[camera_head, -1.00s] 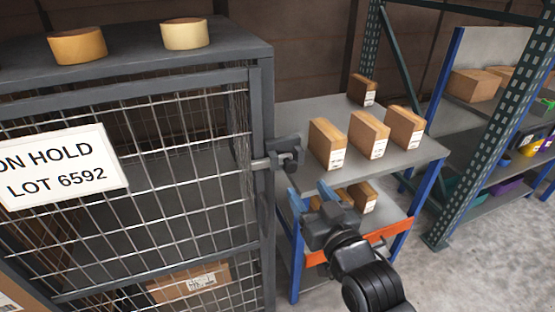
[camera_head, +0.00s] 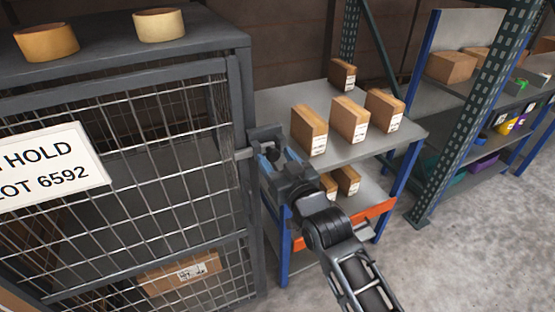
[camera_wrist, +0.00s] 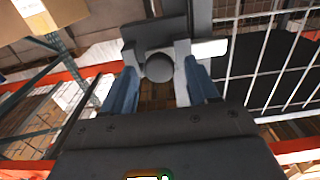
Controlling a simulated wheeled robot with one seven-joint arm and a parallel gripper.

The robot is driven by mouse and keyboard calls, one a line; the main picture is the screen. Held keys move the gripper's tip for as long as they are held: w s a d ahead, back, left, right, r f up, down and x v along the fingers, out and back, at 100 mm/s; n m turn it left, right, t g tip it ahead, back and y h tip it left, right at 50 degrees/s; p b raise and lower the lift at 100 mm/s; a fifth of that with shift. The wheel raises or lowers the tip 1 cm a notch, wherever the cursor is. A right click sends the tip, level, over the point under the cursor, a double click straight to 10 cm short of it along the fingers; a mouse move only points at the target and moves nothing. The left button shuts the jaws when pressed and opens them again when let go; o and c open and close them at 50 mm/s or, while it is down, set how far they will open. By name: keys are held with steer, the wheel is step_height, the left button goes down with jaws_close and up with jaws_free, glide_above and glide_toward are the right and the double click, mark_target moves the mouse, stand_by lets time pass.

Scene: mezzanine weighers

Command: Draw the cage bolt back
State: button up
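The cage (camera_head: 120,225) is a grey frame with a wire mesh front, at the left in the head view. Its bolt (camera_head: 264,133) sits at the right-hand post, and a pale rod (camera_head: 243,154) shows beside it. In the wrist view, the bolt's dark round knob (camera_wrist: 159,67) lies between the blue fingers of my gripper (camera_wrist: 161,80), with a visible gap on each side. My gripper (camera_head: 270,163) is open at the bolt in the head view and hides part of it. The pale rod (camera_wrist: 210,48) runs right towards the mesh.
Two tape rolls (camera_head: 159,25) stand on the cage top. A white hold sign (camera_head: 45,168) hangs on the mesh. Right of the cage, a grey shelf (camera_head: 285,100) carries several cartons (camera_head: 349,120). A green upright (camera_head: 470,130) stands farther right, with bare floor in front.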

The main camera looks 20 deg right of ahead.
jaws_close()
stand_by(0.3)
